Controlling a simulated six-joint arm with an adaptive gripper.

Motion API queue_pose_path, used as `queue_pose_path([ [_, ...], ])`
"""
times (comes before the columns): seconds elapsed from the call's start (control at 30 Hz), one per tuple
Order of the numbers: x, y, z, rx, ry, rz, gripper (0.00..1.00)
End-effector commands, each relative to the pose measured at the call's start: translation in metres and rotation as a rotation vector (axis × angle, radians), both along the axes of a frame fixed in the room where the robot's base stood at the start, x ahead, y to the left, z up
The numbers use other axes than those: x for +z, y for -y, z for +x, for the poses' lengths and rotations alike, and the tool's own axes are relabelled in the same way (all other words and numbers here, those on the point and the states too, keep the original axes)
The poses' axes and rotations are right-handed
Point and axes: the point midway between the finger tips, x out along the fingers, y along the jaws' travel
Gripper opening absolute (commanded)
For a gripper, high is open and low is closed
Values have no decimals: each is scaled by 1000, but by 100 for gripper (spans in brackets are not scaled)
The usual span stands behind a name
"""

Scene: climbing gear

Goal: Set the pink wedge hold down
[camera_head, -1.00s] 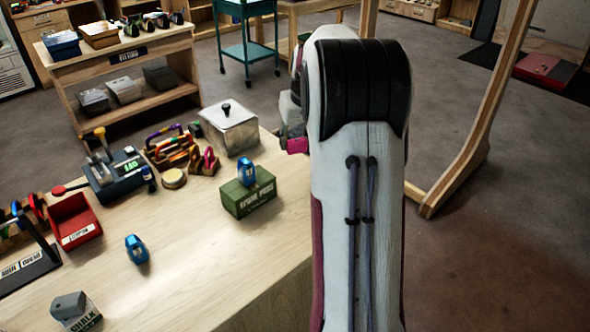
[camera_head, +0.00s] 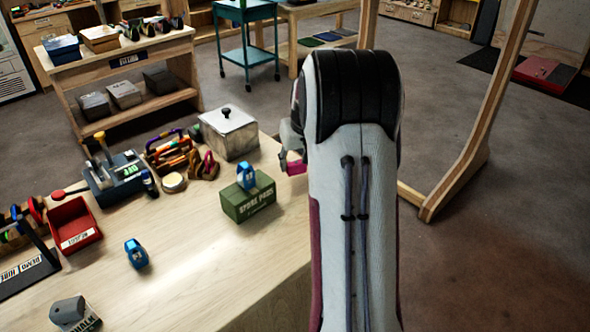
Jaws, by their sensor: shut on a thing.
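The pink wedge hold (camera_head: 297,167) shows as a small pink block by the far right edge of the wooden table, mostly hidden behind my arm. My gripper (camera_head: 285,160) is only partly in view beside my arm's upper end. It is shut on the pink wedge hold. Whether the hold touches the table top is hard to tell from here.
A lidded metal box (camera_head: 229,133) stands just left of my gripper. A green box (camera_head: 249,198) with a blue device (camera_head: 246,178) on it is nearer. A second blue device (camera_head: 136,253) and a red bin (camera_head: 74,225) lie left. The table's front right is clear.

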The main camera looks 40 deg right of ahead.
Motion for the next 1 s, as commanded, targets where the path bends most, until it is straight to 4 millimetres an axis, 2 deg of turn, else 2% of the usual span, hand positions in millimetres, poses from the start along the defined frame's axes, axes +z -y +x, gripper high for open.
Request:
queue_pose_path([
  [0.1,-17,0,0,-1,-2,2,15],
  [0.27,-30,0,-1,0,-2,1,15],
  [0.77,-34,0,0,0,-1,0,15],
  [0.8,-34,0,0,0,-1,0,39],
  [0.87,-34,0,0,0,-1,0,54],
  [1.0,-34,0,0,0,-1,0,54],
])
